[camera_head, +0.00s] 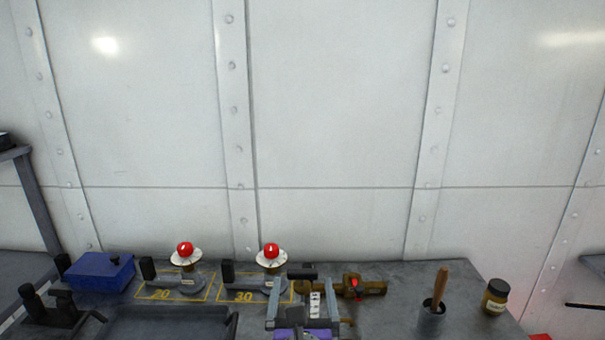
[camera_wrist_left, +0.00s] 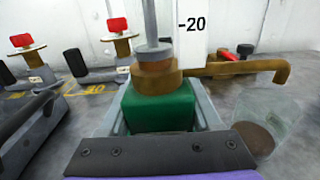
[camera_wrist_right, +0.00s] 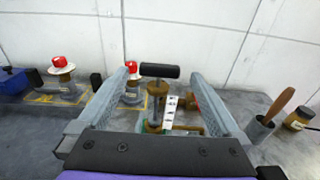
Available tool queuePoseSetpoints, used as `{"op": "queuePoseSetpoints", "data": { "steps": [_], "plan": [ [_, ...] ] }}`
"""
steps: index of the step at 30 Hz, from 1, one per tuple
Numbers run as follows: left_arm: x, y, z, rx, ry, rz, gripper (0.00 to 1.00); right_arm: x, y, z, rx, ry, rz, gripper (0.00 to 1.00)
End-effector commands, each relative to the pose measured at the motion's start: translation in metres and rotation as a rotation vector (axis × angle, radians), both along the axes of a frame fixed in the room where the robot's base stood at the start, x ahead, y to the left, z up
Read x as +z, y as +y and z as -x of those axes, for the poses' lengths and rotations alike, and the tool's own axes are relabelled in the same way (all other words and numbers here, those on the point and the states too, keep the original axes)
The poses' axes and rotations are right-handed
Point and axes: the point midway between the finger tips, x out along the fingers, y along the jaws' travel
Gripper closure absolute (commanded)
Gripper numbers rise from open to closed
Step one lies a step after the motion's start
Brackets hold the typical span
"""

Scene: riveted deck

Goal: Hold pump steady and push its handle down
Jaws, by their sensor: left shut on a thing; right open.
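The pump has a green body (camera_wrist_left: 158,108), a brass collar, a grey rod and a bent brass spout (camera_wrist_left: 245,68). Its black crossbar handle (camera_wrist_right: 160,71) stands raised at the top, also seen in the head view (camera_head: 302,271). A white scale strip marked -20 (camera_wrist_left: 190,35) is beside the rod. My left gripper (camera_wrist_left: 160,105) is shut around the green body. My right gripper (camera_wrist_right: 161,78) is open, its fingers either side of the handle in the picture; contact is not visible. In the head view the right gripper (camera_head: 303,312) hides the pump's lower part.
A clear beaker (camera_wrist_left: 268,125) stands below the spout. A brass valve fitting with a red part (camera_head: 355,286) lies behind right. Two red-knobbed devices (camera_head: 186,256) (camera_head: 271,257) and a blue box (camera_head: 100,272) stand left. A cup with a wooden-handled tool (camera_head: 432,315) and a jar (camera_head: 495,297) stand right.

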Motion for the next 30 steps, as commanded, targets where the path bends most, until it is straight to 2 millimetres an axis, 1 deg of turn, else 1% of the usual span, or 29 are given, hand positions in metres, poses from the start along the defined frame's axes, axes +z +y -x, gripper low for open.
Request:
{"op": "queuePoseSetpoints", "data": {
  "steps": [1, 6, 9, 12, 16, 25, 30],
  "plan": [
    [0.0, 0.0, 0.0, 0.0, 0.0, 0.0, 1.0, 0.001, 0.001, 0.013, 0.005, 0.0, -0.002, 0.0],
    [0.0, 0.0, 0.0, 0.0, 0.0, 0.0, 1.0, 0.002, 0.001, 0.046, 0.004, 0.0, -0.001, 0.0],
    [0.0, 0.0, 0.0, 0.0, 0.0, 0.0, 1.0, 0.003, 0.001, 0.059, 0.003, 0.0, -0.001, 0.0],
    [0.0, 0.0, 0.0, 0.0, 0.0, 0.0, 1.0, 0.003, 0.001, 0.067, 0.002, 0.001, -0.001, 0.0],
    [0.0, 0.0, 0.0, 0.0, 0.0, 0.0, 1.0, 0.01, 0.0, 0.07, 0.0, 0.001, 0.0, 0.0],
    [0.0, 0.0, 0.0, 0.0, 0.0, 0.0, 1.0, 0.04, 0.0, 0.07, 0.0, 0.0, -0.001, 0.0],
    [0.0, 0.0, 0.0, 0.0, 0.0, 0.0, 1.0, 0.052, 0.0, 0.07, -0.001, 0.0, 0.0, 0.0]
  ]
}}
